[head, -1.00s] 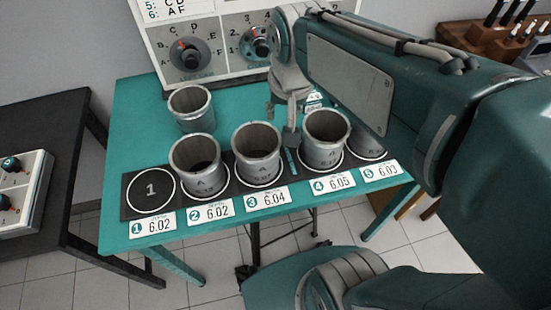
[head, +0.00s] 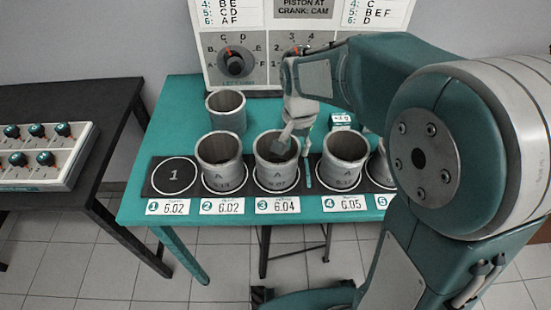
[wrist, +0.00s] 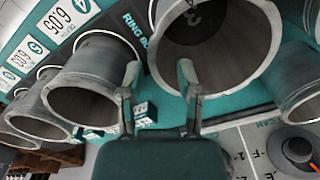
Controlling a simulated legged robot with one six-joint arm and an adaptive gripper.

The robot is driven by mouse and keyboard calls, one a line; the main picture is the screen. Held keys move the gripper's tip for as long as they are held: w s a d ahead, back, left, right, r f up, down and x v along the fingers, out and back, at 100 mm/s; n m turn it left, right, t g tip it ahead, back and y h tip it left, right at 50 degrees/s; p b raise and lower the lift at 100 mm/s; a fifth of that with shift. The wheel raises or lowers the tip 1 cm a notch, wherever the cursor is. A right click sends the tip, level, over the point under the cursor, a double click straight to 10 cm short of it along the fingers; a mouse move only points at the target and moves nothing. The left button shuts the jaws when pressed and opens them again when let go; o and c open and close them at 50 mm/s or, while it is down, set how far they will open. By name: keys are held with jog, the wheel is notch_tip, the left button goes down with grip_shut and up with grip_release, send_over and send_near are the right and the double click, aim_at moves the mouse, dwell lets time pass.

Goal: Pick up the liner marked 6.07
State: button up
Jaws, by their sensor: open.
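The grey metal liner on spot 3 (head: 277,172) stands upright; its small marking looks like 6.07, though blurred. It is the large open cylinder at the top of the wrist view (wrist: 255,75). My gripper (head: 297,150) is open and points down at this liner's right wall. One finger is over or inside its mouth and the other is outside, between it and the liner on spot 4 (head: 343,170). In the wrist view the fingers (wrist: 158,78) lie either side of the rim. Contact with the wall cannot be told.
Another liner stands on spot 2 (head: 219,172), and one stands behind the row (head: 226,108). A liner at spot 5 (head: 378,168) is mostly hidden by my arm. Spot 1 (head: 174,177) is empty. A panel with knobs (head: 238,62) stands at the back.

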aim_at(295, 162)
jog(key=f, duration=0.4)
jog(key=shift+s+d+f, duration=0.15)
jog(key=shift+s+f, duration=0.15)
jog(key=shift+f, duration=0.35)
jog(key=shift+a, duration=0.2)
jog(key=shift+c, duration=0.4)
grip_shut()
jog(key=shift+d, duration=0.1)
